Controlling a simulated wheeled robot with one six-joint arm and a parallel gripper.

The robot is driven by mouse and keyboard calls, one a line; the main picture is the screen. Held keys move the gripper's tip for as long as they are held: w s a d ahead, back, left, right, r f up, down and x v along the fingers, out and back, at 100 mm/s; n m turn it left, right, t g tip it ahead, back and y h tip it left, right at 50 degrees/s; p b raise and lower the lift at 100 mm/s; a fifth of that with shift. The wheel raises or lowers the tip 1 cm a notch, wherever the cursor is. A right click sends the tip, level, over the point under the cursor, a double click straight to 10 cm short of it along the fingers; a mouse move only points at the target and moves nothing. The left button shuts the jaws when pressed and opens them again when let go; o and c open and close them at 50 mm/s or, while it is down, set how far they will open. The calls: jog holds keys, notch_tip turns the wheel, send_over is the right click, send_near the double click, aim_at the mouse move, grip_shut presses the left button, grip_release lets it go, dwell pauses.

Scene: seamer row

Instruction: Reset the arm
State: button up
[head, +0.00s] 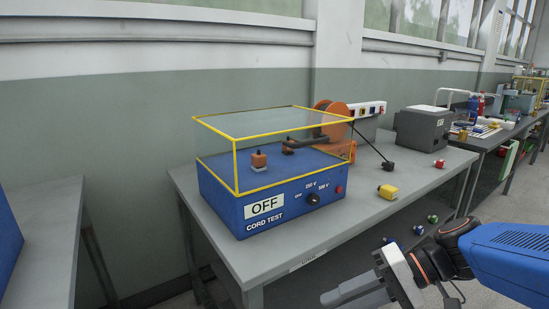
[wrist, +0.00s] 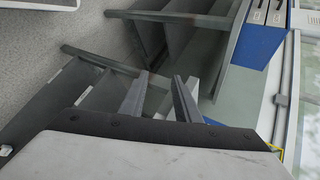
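My gripper (head: 345,294) is at the bottom right of the head view, in front of the grey bench and below its top. It points down and to the left, off the end of my blue arm. In the wrist view my gripper (wrist: 160,78) shows two grey fingers standing apart, with a gap and nothing between them. The gripper touches nothing that I can see.
The blue cord tester (head: 268,205), marked OFF, with a yellow-framed clear cover, stands on the grey bench (head: 350,212). A yellow plug (head: 388,191) and a grey machine (head: 424,129) are to its right. Another grey bench (head: 42,230) stands left.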

jog(key=s+d+f+h, duration=0.4)
jog(key=d+f+h, duration=0.1)
jog(key=d+h, duration=0.1)
jog(key=w+d+r+t+h, duration=0.1)
jog(key=d+t+h, duration=0.3)
jog(key=d, duration=0.5)
jog(key=shift+w+d+r+n+t+h, duration=0.3)
jog(key=shift+r+h, duration=0.35)
jog(key=shift+h, duration=0.15)
jog(key=shift+o, duration=0.6)
